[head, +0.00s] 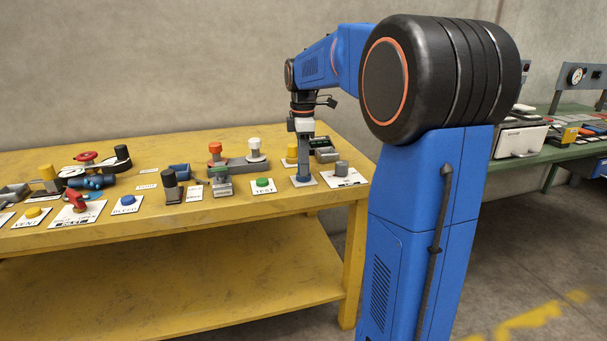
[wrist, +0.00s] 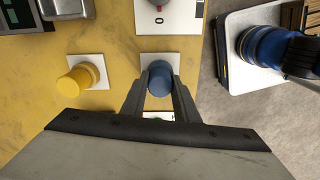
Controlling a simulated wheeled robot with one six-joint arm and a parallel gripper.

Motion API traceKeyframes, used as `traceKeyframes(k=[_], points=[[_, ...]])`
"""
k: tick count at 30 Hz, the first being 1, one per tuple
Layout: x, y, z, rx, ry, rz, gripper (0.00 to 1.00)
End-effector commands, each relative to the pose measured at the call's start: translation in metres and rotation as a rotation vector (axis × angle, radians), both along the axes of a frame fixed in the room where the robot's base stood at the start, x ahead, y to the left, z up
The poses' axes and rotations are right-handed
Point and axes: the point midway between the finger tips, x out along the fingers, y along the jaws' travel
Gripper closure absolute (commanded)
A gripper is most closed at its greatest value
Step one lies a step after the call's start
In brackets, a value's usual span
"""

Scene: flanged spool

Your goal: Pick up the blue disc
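The blue disc (wrist: 159,82) shows in the wrist view as a round blue piece over a white square plate (wrist: 160,59). In the head view its spot on the yellow table is mostly hidden by my gripper (head: 303,172), which points straight down there. In the wrist view my gripper (wrist: 159,86) has one dark finger on each side of the blue disc, with the tips close against its edges. I cannot tell whether the fingers touch it. The disc appears to be still at its plate.
A yellow knob (wrist: 78,79) on a white plate stands behind the disc. A grey knob (head: 341,168) on a white card stands to the right, near the table's (head: 180,228) right end. A green button (head: 263,182) is to the left. Several other fixtures crowd the table's left.

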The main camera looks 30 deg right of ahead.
Motion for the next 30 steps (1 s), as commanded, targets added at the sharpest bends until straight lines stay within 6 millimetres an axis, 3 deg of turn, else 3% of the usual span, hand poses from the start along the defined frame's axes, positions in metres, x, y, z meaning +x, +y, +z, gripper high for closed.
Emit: traceKeyframes(k=[11,24,30], points=[[0.001,0.0,0.006,-0.001,-0.003,0.0,1.0],[0.001,0.0,0.078,-0.002,-0.004,0.0,1.0],[0.0,0.0,0.097,-0.001,-0.002,0.0,1.0]])
